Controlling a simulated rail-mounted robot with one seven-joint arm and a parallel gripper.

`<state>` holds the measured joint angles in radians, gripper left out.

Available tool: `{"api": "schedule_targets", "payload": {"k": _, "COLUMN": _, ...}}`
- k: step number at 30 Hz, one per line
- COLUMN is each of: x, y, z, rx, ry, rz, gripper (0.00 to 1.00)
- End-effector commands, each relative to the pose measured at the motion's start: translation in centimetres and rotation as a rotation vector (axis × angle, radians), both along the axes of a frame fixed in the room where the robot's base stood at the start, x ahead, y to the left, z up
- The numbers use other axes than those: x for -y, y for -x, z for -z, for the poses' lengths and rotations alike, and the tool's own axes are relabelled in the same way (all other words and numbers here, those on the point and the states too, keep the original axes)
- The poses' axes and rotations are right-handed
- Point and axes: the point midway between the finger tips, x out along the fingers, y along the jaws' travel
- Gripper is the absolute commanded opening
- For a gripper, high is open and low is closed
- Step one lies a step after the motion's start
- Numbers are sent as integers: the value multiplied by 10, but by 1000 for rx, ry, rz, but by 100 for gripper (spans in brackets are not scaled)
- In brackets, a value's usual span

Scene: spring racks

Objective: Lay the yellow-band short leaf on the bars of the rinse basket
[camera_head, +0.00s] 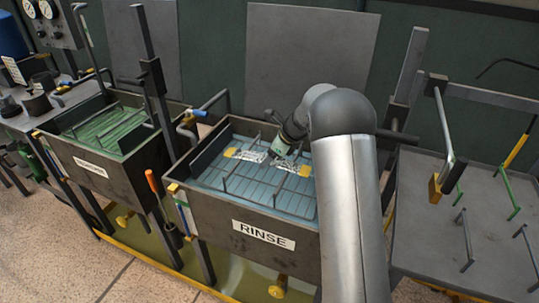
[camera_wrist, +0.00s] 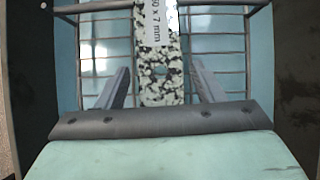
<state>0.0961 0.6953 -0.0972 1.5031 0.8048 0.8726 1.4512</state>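The yellow-band short leaf (camera_head: 249,155) is speckled black and white and lies across the bars of the rinse basket (camera_head: 230,183). In the wrist view the leaf (camera_wrist: 160,72) runs between my fingers, with a white label reading "50 x 7 mm" in part. My gripper (camera_head: 276,152) is down over the basket. In the wrist view my gripper (camera_wrist: 160,85) is open, with a gap between the leaf and each finger. Basket bars (camera_wrist: 215,45) show behind the leaf.
The basket sits in the tank marked RINSE (camera_head: 262,236). A second tank with green liquid (camera_head: 105,130) stands to the left. A grey table (camera_head: 435,215) with upright hooks and a hanging bar is to the right. An orange-handled tool (camera_head: 152,183) hangs between the tanks.

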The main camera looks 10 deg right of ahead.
Motion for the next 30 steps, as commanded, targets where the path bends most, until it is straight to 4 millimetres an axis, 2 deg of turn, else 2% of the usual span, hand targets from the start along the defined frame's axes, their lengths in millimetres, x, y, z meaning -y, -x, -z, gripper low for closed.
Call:
{"api": "schedule_targets", "payload": {"k": 8, "x": 0, "y": 0, "z": -1, "rx": 0, "ry": 0, "rz": 0, "gripper": 68}}
{"api": "schedule_targets", "payload": {"k": 14, "x": 4, "y": 2, "z": -16, "rx": 3, "ry": 1, "rz": -1, "gripper": 68}}
{"api": "schedule_targets", "payload": {"k": 24, "x": 38, "y": 23, "z": -77, "rx": 3, "ry": 1, "rz": 1, "gripper": 68}}
{"api": "schedule_targets", "payload": {"k": 30, "x": 51, "y": 32, "z": -101, "rx": 2, "ry": 1, "rz": 0, "gripper": 68}}
